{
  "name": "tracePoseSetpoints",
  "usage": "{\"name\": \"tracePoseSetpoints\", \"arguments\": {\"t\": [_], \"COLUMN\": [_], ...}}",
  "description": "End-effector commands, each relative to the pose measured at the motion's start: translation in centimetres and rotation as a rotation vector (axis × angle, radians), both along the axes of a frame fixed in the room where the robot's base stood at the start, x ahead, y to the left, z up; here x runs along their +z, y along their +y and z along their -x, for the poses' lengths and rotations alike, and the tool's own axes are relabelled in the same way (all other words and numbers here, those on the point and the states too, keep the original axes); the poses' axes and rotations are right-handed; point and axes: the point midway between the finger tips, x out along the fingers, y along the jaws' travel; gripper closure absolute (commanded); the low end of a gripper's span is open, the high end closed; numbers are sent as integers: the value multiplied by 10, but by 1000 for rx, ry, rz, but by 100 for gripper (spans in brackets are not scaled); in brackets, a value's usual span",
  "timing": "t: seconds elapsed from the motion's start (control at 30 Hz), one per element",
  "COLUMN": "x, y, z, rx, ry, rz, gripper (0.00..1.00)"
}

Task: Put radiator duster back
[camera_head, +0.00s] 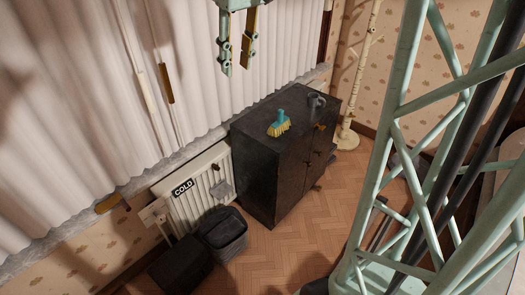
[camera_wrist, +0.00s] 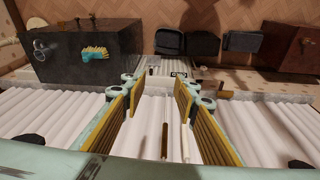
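A brush with a teal handle and yellow bristles (camera_head: 279,124), the only duster-like thing I can make out, lies on top of the dark cabinet (camera_head: 262,175). It also shows in the wrist view (camera_wrist: 95,53). My gripper (camera_head: 236,68) hangs in front of the white curtain, up and left of the cabinet in the head view. Its fingers are apart with nothing between them. In the wrist view the gripper (camera_wrist: 158,88) also shows a wide empty gap, with curtain behind it.
A grey mug-like vessel (camera_head: 316,101) stands on the cabinet beside the brush. Dark bins (camera_head: 222,228) stand before the radiator. A brown chest (camera_wrist: 290,48) shows in the wrist view. A cream stand (camera_head: 350,105) is behind the cabinet. Wooden floor (camera_head: 300,240) is open in front.

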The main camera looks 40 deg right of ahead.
Motion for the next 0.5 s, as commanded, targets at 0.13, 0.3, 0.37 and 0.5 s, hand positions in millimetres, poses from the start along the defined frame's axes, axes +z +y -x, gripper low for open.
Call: {"name": "tracePoseSetpoints", "arguments": {"t": [0.13, 0.3, 0.37, 0.5], "x": [12, 22, 24, 29], "y": [22, 43, 49, 64], "z": [27, 57, 68, 94], "rx": [-5, -16, -20, -31], "ry": [-11, -24, -26, -35], "rz": [1, 0, -1, -3], "gripper": [72, 72, 72, 72]}}
